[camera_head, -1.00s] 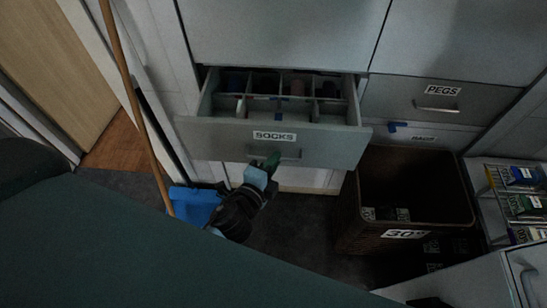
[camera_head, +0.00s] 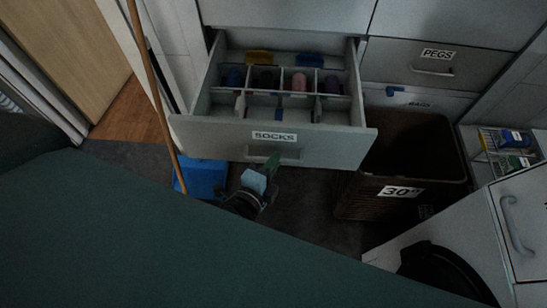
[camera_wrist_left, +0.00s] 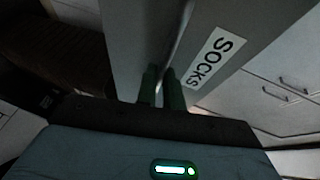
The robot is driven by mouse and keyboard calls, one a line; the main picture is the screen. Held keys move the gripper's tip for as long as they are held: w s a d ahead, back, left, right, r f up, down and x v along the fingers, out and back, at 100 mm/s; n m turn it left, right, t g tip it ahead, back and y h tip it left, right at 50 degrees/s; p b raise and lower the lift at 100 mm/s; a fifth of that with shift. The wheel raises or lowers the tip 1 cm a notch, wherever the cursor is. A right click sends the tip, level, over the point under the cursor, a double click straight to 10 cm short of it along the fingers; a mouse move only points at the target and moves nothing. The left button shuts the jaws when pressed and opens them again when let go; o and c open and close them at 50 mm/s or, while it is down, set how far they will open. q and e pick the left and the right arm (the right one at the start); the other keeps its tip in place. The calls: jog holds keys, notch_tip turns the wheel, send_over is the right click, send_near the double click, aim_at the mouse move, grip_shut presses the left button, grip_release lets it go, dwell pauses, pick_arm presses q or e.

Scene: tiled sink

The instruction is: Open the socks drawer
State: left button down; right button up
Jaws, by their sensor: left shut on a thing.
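The socks drawer (camera_head: 225,138) is pulled well out, and its inside with dividers and several rolled socks (camera_head: 300,82) shows in the head view. Its front bears a SOCKS label (camera_head: 274,137), which also shows in the left wrist view (camera_wrist_left: 212,60). My left gripper (camera_head: 270,166) is at the drawer front just below the label. In the left wrist view its green fingers (camera_wrist_left: 163,88) are shut on the drawer's handle (camera_wrist_left: 177,45). My right gripper is not in view.
A dark basket marked 30 (camera_head: 408,150) stands right of the drawer, close to it. A closed PEGS drawer (camera_head: 480,72) is at the upper right. A blue object (camera_head: 205,177) and a wooden pole (camera_head: 152,80) are on the left. A wire rack (camera_head: 505,140) is at the right.

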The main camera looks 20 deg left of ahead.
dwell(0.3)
pick_arm(q)
jog(key=c, duration=1.5)
grip_release()
jog(key=shift+s, duration=0.15)
jog(key=b+v, duration=0.1)
jog(key=v, duration=0.6)
jog(key=shift+s, duration=0.35)
